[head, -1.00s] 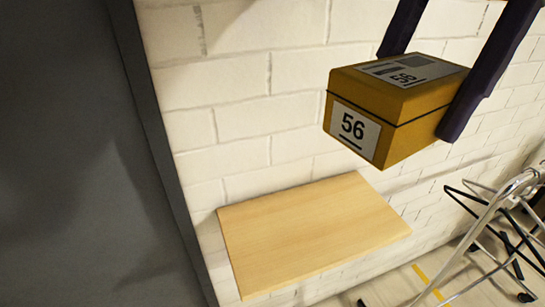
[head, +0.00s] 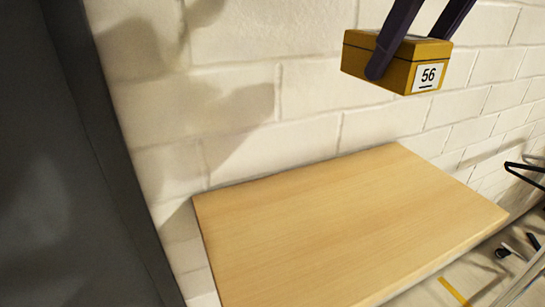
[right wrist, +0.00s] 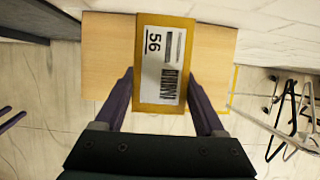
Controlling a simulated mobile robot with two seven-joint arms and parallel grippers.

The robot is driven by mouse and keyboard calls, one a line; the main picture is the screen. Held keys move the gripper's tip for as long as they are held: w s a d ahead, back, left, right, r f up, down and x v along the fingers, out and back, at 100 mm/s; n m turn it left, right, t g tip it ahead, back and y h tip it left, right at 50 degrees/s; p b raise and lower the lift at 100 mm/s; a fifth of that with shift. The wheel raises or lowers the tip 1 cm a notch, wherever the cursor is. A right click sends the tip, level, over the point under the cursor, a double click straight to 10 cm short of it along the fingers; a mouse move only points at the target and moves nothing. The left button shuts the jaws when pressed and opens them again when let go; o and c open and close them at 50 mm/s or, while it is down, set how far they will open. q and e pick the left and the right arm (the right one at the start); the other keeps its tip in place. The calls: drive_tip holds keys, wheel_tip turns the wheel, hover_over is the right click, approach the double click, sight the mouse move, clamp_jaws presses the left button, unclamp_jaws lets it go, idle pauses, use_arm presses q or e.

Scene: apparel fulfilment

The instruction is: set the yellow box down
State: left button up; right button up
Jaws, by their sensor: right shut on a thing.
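The yellow box (head: 385,62), with a white "56" label on its side, hangs in the air near the wall. My right gripper (head: 412,50) is shut on it, one dark purple finger on each side. In the right wrist view the box (right wrist: 148,70) lies between the fingers (right wrist: 165,88), its labelled top facing the camera. Below it is a bare wooden shelf (head: 340,225), with a clear gap between them in the head view.
A pale brick wall (head: 330,100) stands behind the shelf. A dark grey panel (head: 70,160) stands at the left. A metal rack (right wrist: 285,115) with dark hangers is to the right of the shelf. The shelf top is clear.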

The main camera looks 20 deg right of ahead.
drive_tip(key=p, duration=0.1)
hover_over(359, 213)
drive_tip(key=s, duration=0.2)
drive_tip(key=f, duration=1.5)
drive_tip(key=shift+w+f, duration=0.15)
drive_tip(key=shift+w, duration=0.05)
drive_tip(key=shift+w+f, duration=0.1)
drive_tip(key=shift+f, duration=2.35)
drive_tip(key=shift+f, duration=0.15)
drive_tip(key=o, duration=1.3)
drive_tip(key=shift+o, duration=0.2)
